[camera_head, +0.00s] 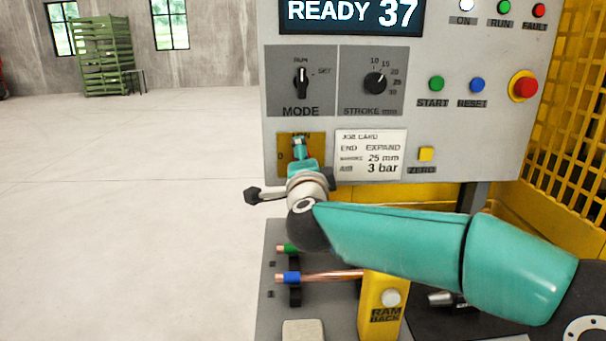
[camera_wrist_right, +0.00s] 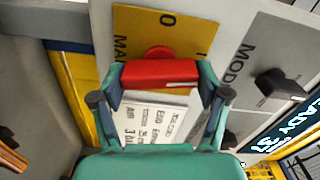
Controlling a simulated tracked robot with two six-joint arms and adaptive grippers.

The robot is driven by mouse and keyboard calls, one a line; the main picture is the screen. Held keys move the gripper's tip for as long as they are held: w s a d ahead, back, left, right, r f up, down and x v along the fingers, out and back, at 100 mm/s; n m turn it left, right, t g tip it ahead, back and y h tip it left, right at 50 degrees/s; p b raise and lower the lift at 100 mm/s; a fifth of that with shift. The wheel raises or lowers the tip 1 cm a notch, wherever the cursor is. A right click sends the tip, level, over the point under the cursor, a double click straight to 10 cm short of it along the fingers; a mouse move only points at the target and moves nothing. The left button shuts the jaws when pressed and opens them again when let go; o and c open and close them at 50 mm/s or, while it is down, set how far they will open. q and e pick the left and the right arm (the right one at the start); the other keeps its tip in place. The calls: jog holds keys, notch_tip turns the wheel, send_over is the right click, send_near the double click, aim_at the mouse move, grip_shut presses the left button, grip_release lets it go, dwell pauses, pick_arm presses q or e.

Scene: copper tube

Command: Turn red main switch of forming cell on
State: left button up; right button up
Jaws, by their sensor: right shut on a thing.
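The red main switch handle (camera_wrist_right: 160,72) sits on a yellow plate (camera_wrist_right: 190,30). In the wrist view it runs left to right, between my right gripper's (camera_wrist_right: 162,80) two teal fingers, which are shut on its ends. The printed O stands above it, off to its side. There the 0 is at the plate's left, and the handle lies roughly upright, not toward the 0. My left gripper is not in view.
A job card (camera_head: 371,155) is right of the switch. The MODE knob (camera_head: 302,82) and STROKE knob (camera_head: 375,82) are above it. A red stop button (camera_head: 524,87) is at right. Copper tube (camera_head: 330,276) and a yellow RAM BACK block (camera_head: 383,312) lie below my arm.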

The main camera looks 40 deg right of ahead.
jog(key=shift+f+m+b, duration=0.3)
jog(key=shift+m+b, duration=0.4)
jog(key=shift+m, duration=0.4)
jog(key=o, duration=1.2)
jog(key=shift+d, duration=0.1)
jog(key=shift+c, duration=0.2)
jog(key=shift+r, duration=0.1)
jog(key=v, duration=1.2)
